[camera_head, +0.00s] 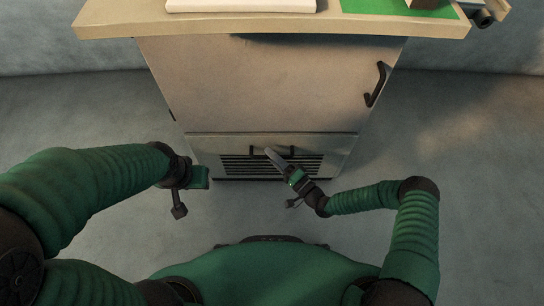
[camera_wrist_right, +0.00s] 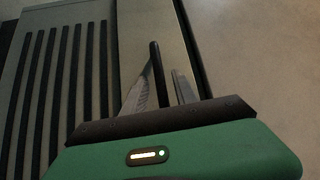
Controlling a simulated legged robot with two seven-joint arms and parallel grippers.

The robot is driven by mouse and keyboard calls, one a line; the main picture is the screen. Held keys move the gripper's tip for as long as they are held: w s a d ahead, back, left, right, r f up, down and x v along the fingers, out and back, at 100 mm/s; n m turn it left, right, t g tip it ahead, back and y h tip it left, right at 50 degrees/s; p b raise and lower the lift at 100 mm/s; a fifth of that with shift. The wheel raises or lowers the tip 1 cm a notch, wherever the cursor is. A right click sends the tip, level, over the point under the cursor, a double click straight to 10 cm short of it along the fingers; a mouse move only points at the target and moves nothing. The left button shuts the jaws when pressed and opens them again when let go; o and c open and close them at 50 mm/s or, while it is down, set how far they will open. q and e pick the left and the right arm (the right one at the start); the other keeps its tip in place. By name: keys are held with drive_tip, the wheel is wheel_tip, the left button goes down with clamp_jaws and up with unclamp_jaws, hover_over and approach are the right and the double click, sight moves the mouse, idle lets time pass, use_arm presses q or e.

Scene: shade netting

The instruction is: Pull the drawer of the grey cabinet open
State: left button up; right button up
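The grey cabinet (camera_head: 230,85) stands ahead of me in the head view. Its low drawer (camera_head: 335,144) lies below the large door, and its front looks flush with the cabinet. The drawer has a dark bar handle (camera_head: 257,151), which also shows in the right wrist view (camera_wrist_right: 155,56). My right gripper (camera_head: 273,156) is at this handle. In the wrist view its two fingers (camera_wrist_right: 160,88) are apart, with the handle bar between them; a gap shows on the bar's right side. My left gripper (camera_head: 190,195) hangs left of the cabinet, away from the drawer; its fingers are unclear.
The worktop (camera_head: 120,20) overhangs the front and carries a white slab (camera_head: 240,5) and a green mat (camera_head: 385,6). The floor (camera_head: 480,190) beside the cabinet is clear.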

drive_tip(key=shift+c, duration=0.4)
clamp_jaws()
drive_tip(key=shift+s+f, duration=0.1)
drive_tip(key=shift+f, duration=0.05)
idle(0.8)
